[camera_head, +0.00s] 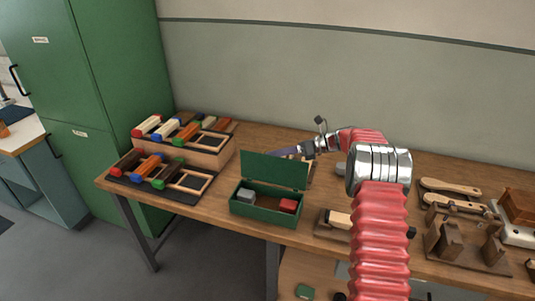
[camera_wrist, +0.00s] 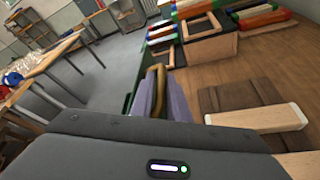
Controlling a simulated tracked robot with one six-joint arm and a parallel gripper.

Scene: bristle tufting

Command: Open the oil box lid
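The oil box (camera_head: 256,212) is a green box near the front edge of the bench. Its green lid (camera_head: 275,169) stands up, tilted back at the rear, so the box is open. A grey block and a red block show inside it. My gripper (camera_head: 287,152) is behind the top of the lid; the lid partly hides its tip. In the wrist view my gripper's lilac fingers (camera_wrist: 162,104) are close together, with a tan curved piece at their far end. A dark green edge, likely the lid (camera_wrist: 132,90), runs just left of them. I cannot tell whether they touch it.
Racks of coloured-ended wooden blocks (camera_head: 160,172) stand on the bench left of the box. A wooden board with a pale block (camera_head: 340,219) lies to the right. Wooden fixtures (camera_head: 463,243) are farther right. A green cabinet (camera_head: 90,90) stands at the left.

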